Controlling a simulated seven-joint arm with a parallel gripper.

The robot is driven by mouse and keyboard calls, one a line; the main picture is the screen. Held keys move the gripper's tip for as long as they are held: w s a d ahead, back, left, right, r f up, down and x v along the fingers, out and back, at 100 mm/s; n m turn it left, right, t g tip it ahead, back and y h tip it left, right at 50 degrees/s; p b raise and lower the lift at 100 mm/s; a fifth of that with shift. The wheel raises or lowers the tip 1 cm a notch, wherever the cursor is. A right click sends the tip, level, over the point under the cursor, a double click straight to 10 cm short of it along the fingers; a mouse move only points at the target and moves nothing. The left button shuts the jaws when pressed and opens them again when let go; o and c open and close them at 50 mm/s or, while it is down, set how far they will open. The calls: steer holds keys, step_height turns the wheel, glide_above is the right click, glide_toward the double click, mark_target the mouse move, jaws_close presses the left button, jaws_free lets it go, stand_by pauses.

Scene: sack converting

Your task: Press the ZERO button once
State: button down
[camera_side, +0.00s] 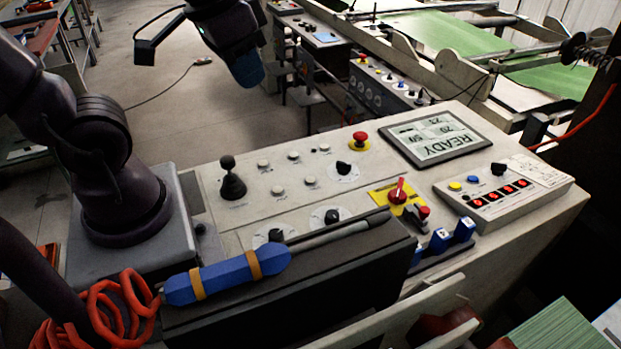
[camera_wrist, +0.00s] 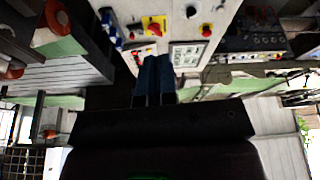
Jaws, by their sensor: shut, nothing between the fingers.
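A small counter box (camera_side: 503,189) with a red digit display (camera_side: 497,193) sits at the right of the sloped control panel in the side view. On it are a yellow button (camera_side: 455,186), a blue button (camera_side: 472,180) and a black knob (camera_side: 498,168). Their labels are too small to read, so I cannot tell which is ZERO. My gripper (camera_wrist: 154,62) is shut and empty in the wrist view, its blue fingers together and pointing toward the panel. The fingers partly cover that part of the panel. In the side view my arm's blue-ended part hangs above and behind the panel, apart from it.
The panel also carries a READY screen (camera_side: 437,137), a red mushroom button (camera_side: 360,140), a red switch on a yellow plate (camera_side: 397,194), a black joystick (camera_side: 232,180) and blue rockers (camera_side: 440,240). A blue-handled tool (camera_side: 225,277) lies at the front. Air above the counter box is clear.

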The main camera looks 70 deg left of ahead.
steer(key=w+f+n+g+h, duration=0.25)
steer(key=f+n+h, duration=0.2)
steer(key=f, duration=0.25)
steer(key=n+t, duration=0.7)
steer(key=n, duration=1)
glide_above(310, 181)
step_height(310, 181, down, 13)
steer(key=shift+a+f+m+y, duration=0.1)
steer(key=shift+f+m+y, duration=0.15)
steer(key=shift+m, duration=0.1)
steer(key=shift+f, duration=4.35)
steer(key=shift+f, duration=0.15)
steer(key=shift+f, duration=0.25)
